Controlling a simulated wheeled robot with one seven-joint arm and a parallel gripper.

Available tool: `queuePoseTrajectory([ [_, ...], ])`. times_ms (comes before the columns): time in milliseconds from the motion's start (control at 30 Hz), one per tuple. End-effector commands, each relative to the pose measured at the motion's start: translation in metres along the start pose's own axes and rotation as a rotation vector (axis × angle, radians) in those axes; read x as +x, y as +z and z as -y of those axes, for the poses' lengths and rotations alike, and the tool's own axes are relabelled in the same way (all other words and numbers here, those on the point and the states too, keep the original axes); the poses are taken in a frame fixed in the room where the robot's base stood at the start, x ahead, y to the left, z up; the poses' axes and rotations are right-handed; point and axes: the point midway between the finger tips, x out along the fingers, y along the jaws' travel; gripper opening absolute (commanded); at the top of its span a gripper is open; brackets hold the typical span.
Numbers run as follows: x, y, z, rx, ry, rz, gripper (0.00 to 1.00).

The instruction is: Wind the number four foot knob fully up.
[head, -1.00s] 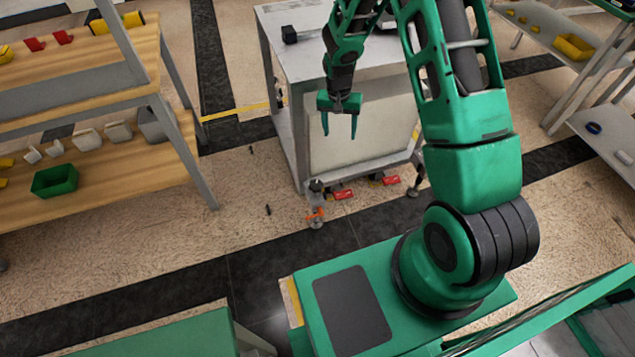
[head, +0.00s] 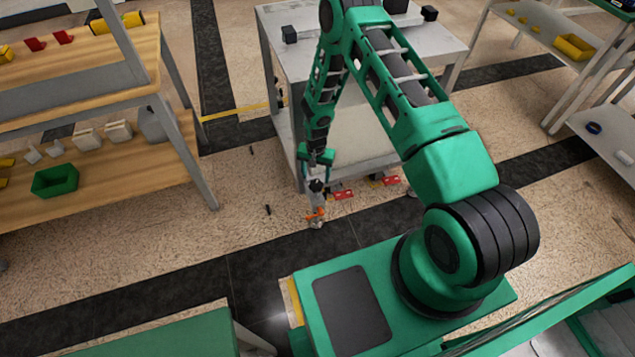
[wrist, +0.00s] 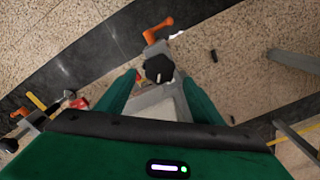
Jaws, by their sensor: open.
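A black knob (head: 316,186) tops the foot at the near corner of the grey bench (head: 290,75), with an orange lever (head: 315,213) lower on that foot. In the wrist view the black knob (wrist: 159,69) shows between and just beyond my fingertips, with the orange lever (wrist: 157,31) past it. My gripper (head: 317,160) points down, open and empty, just above the knob. The wrist view shows its two green fingers (wrist: 157,84) apart on either side. I see no number on this foot, and no contact with the knob.
Another foot with a knob (wrist: 69,95) and orange lever (wrist: 20,113) shows at left in the wrist view. Red pieces (head: 343,194) lie by the bench's base. A wooden shelf (head: 110,190) stands left; the floor between is mostly clear.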

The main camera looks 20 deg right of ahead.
Motion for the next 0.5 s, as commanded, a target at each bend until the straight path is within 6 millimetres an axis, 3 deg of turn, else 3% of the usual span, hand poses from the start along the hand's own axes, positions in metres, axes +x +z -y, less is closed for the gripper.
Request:
queuePoseTrajectory([
  [200, 0.034, 0.0, 0.0, -0.001, 0.0, 0.0, 0.61],
  [500, 0.05, 0.0, 0.0, -0.001, -0.001, -0.001, 0.61],
])
